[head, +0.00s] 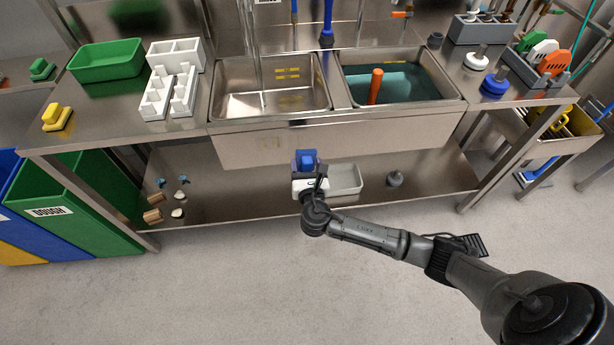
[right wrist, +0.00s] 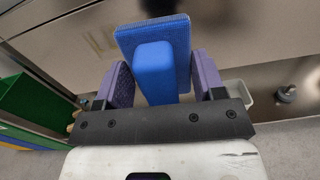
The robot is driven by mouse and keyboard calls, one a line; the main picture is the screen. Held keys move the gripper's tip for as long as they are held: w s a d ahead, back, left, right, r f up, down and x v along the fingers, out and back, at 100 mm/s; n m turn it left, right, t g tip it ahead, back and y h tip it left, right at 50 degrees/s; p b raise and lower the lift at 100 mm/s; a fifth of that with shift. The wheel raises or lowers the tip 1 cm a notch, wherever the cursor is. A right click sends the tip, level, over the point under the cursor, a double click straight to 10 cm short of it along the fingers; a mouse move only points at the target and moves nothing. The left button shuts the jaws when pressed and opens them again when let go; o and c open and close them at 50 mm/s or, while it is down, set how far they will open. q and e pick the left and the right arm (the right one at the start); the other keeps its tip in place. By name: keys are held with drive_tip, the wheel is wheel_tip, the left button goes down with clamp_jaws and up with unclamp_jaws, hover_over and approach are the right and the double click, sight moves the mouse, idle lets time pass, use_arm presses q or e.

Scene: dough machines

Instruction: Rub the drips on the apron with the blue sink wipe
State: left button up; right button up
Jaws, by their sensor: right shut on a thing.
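The blue sink wipe (head: 307,158) is a blue pad with a block handle. My right gripper (head: 308,172) is shut on it, in front of the sink apron. In the right wrist view, the wipe (right wrist: 152,62) stands between the two purple fingers, with its pad on the far side. The steel apron (head: 350,143) runs below the two basins, and it fills the back of the right wrist view (right wrist: 90,45). Faint yellowish drips (head: 270,143) show on the apron, left of the wipe. I cannot tell whether the pad touches the apron. My left gripper is out of view.
A lower shelf (head: 230,185) under the sink bears a pale tray (head: 346,179), a grey weight-like item (head: 395,178) and several small pieces at left. The right basin (head: 400,85) holds water and an orange cylinder (head: 375,86). Green and blue bins stand at left. Floor in front is clear.

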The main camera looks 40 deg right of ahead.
sight(302, 140)
drive_tip(key=shift+w+d+f+b, duration=0.2)
drive_tip(key=shift+f+b, duration=0.15)
drive_tip(key=shift+f, duration=0.2)
drive_tip(key=shift+b+x, duration=1.35)
drive_tip(key=shift+x, duration=0.7)
drive_tip(key=shift+w+d+r+b, duration=0.1)
drive_tip(key=shift+w+d+b, duration=0.25)
drive_tip(key=shift+w, duration=0.2)
drive_tip(key=shift+w+d, duration=0.2)
drive_tip(key=shift+w, duration=0.05)
drive_tip(key=shift+w+d, duration=0.35)
drive_tip(key=shift+w, duration=0.25)
